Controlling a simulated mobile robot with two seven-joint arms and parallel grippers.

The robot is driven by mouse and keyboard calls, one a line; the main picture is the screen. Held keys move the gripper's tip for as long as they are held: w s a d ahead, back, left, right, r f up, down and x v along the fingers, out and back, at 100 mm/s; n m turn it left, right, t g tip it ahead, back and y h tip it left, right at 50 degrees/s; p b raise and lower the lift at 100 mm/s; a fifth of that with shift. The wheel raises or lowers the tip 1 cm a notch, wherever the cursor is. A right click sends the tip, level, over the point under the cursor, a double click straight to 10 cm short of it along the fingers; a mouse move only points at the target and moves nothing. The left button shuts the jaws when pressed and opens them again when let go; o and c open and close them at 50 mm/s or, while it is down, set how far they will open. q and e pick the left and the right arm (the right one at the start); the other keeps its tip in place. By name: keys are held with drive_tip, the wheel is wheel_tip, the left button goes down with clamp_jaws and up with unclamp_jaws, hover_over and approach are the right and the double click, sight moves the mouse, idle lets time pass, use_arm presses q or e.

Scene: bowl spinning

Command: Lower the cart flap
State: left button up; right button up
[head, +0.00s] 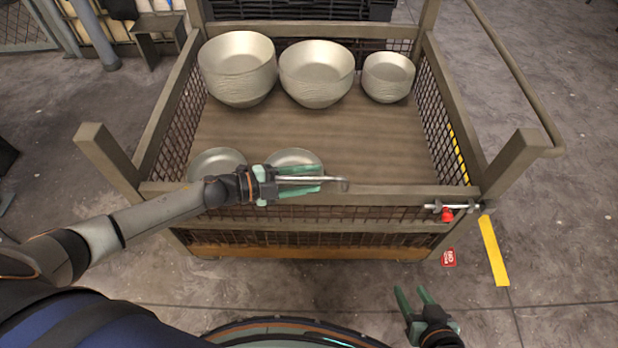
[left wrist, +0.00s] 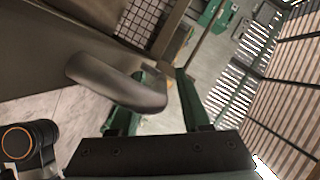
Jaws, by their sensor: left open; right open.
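The cart (head: 320,150) is a brown frame with mesh sides and a wooden floor. Its front flap (head: 390,196) runs between the two front posts, with mesh below its top rail. A grey metal bar handle (head: 338,184) sticks out to the right at that rail and shows large in the left wrist view (left wrist: 115,85). My left gripper (head: 303,180) is at the rail, its green fingers open on either side of the handle; contact cannot be told. A latch with a red knob (head: 447,214) is at the flap's right end. My right gripper (head: 415,297) is open and empty, in front of the cart.
Several metal bowls (head: 317,70) stand at the back of the cart, and two more lie behind the front rail (head: 217,163). The left front post (head: 108,160) rises beside my left arm. The floor (head: 560,270) at the right front is clear.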

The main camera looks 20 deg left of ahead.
use_arm(q)
drive_tip(key=shift+w+d+f, duration=0.1)
drive_tip(key=shift+d, duration=0.05)
clamp_jaws()
idle(0.4)
idle(1.0)
